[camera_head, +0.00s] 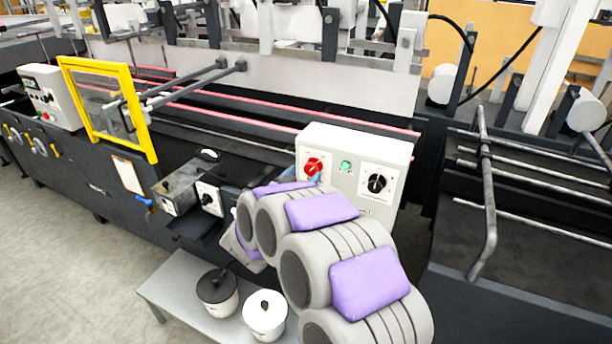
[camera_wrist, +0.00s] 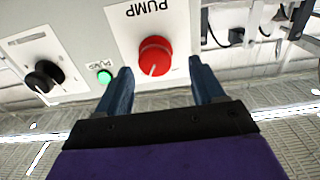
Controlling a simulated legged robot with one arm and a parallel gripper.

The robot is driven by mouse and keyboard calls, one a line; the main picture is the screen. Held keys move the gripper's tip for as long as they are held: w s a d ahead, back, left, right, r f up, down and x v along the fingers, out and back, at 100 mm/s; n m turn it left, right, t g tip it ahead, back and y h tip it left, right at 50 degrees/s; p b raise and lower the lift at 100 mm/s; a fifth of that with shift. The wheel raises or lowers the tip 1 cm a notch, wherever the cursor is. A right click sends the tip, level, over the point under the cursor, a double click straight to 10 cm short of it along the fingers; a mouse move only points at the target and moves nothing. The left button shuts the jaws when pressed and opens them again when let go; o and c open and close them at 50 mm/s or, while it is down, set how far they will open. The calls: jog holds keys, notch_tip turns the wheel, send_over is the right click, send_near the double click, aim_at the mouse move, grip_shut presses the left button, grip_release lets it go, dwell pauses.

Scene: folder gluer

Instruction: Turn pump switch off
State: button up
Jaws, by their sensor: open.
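The pump switch is a round red knob (camera_head: 313,166) at the left of a white control box (camera_head: 352,150). In the wrist view the red knob (camera_wrist: 155,52) sits on a white plate marked PUMP, and its white mark points down and slightly left. My gripper (camera_wrist: 160,72) is open, with a blue finger on either side of the knob in that view. I cannot tell whether the fingers touch it. In the head view my gripper (camera_head: 317,177) is at the knob and partly covers it.
A green button (camera_head: 346,167) and a black rotary knob (camera_head: 376,184) share the box face. A smaller switch box (camera_head: 208,198) is to the left. Two lidded pots (camera_head: 264,314) stand on a low table (camera_head: 165,285). A bent metal rail (camera_head: 487,200) is at right.

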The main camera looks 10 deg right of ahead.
aim_at(310, 170)
jog(key=shift+s+d+x, duration=0.1)
jog(key=shift+d+x, duration=0.05)
jog(key=shift+x, duration=0.65)
jog(key=shift+s+d+x, duration=0.1)
jog(key=shift+d+x, duration=0.05)
jog(key=shift+x, duration=0.6)
jog(key=shift+a, duration=0.1)
jog(key=shift+c, duration=0.2)
jog(key=shift+a, duration=0.2)
jog(key=c, duration=0.3)
jog(key=shift+s+d+r, duration=0.1)
jog(key=c, duration=0.7)
